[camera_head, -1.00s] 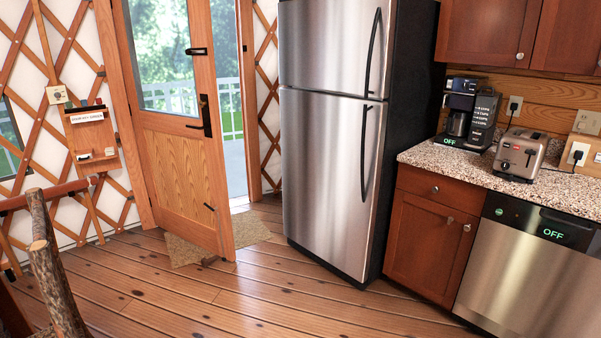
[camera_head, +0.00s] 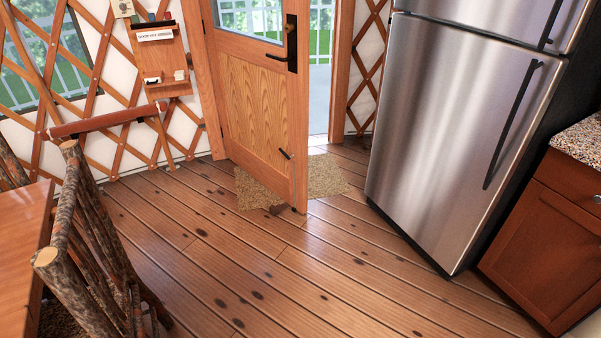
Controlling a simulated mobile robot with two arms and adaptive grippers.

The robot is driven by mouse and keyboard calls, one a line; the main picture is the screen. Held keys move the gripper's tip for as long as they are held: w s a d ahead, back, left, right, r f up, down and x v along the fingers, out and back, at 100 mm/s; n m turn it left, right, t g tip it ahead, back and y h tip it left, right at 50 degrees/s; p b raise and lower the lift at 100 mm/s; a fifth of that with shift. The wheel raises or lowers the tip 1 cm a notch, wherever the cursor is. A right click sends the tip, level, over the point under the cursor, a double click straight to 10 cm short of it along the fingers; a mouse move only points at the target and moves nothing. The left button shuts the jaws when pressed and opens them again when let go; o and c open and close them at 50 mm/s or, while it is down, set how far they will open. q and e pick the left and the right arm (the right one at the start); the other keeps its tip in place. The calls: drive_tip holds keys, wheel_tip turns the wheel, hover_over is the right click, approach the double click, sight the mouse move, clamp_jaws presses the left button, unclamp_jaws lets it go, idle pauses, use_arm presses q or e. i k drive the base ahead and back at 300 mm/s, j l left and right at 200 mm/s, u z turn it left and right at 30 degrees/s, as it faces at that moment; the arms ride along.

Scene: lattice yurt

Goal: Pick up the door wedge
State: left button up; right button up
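A small dark brown wedge-shaped piece, which looks like the door wedge (camera_head: 277,209), lies on the floor at the bottom edge of the open wooden door (camera_head: 262,110). It is at the front edge of the tan doormat (camera_head: 325,178), close to the door. It is small, and I cannot tell whether it touches the door. Neither of my grippers is in view.
A rustic log chair (camera_head: 95,255) and a wooden table (camera_head: 18,235) stand at the lower left. A steel fridge (camera_head: 450,130) and a cabinet (camera_head: 545,235) stand at the right. A small wall rack (camera_head: 165,60) hangs left of the door. The plank floor (camera_head: 300,275) between is clear.

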sight(273, 209)
drive_tip(key=i+j, duration=0.7)
drive_tip(key=j, duration=0.2)
drive_tip(key=i+l, duration=0.35)
drive_tip(key=i+l+z, duration=0.15)
drive_tip(key=i+z, duration=0.25)
drive_tip(key=i, duration=0.7)
